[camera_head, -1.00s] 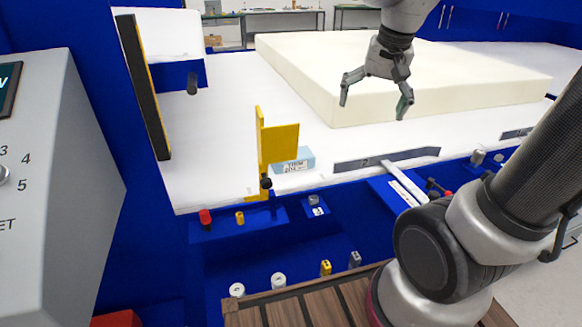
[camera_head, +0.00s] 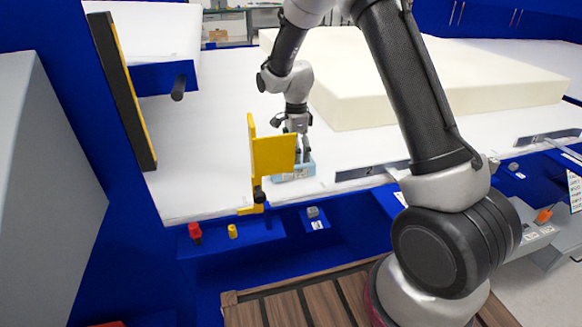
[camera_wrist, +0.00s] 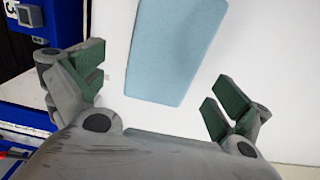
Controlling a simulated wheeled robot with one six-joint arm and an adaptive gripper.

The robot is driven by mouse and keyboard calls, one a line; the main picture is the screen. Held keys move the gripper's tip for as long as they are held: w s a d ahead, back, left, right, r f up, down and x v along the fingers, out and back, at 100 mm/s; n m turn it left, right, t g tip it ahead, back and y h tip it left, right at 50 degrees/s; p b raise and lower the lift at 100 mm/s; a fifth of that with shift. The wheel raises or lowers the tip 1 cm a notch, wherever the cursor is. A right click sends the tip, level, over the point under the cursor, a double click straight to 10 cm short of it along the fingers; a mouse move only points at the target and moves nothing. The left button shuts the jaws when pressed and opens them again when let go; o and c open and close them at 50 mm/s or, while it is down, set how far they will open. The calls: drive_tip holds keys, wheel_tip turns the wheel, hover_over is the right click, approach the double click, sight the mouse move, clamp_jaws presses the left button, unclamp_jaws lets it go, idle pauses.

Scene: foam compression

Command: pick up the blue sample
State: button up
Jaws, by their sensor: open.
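The blue sample (camera_head: 300,172) is a light blue block on the white table surface, partly hidden by a yellow bracket and my gripper in the head view. In the wrist view the blue sample (camera_wrist: 176,50) lies ahead of and between the fingers, its far end cut off by the picture's top edge. My gripper (camera_head: 302,156) is just above or beside the sample in the head view. In the wrist view my gripper (camera_wrist: 160,92) has its two green-padded fingers spread wide, with nothing between the pads. I cannot tell the exact height gap.
A large cream foam slab (camera_head: 450,85) lies behind on the white table (camera_head: 205,150). A dark and yellow upright panel (camera_head: 122,92) stands at the left. White surface between bracket and panel is clear.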

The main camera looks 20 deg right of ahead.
sight(302, 170)
drive_tip(key=f, duration=0.5)
drive_tip(key=shift+w, duration=0.25)
drive_tip(key=shift+d, duration=0.1)
drive_tip(key=c, duration=0.8)
drive_tip(key=shift+o, duration=0.2)
